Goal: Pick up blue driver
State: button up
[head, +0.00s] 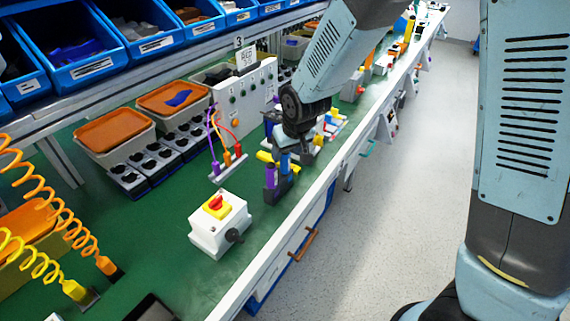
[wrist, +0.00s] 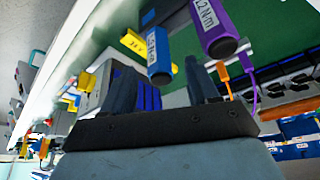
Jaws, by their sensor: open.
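The blue driver (head: 284,164) stands upright in a dark holder (head: 280,189) on the green bench, under my gripper (head: 292,143). In the wrist view the blue driver (wrist: 158,52) has a white label, and its end shows between the two fingers of my gripper (wrist: 160,78). The fingers are apart, and I see no grip on it. A purple driver (wrist: 214,28) is just to the right of it, and a yellow driver (wrist: 133,42) is to the left. In the head view the purple driver (head: 269,177) and yellow driver (head: 265,157) are close by.
A white switch box (head: 219,233) with a red and yellow rotary knob (head: 215,203) stands in front of the holder. A small stand with purple, orange and red cables (head: 229,165) is to the left. The bench's white edge (head: 297,223) runs close on the right.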

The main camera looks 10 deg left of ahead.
aim_at(284, 160)
jog(key=shift+x, duration=2.75)
jog(key=c, duration=1.1)
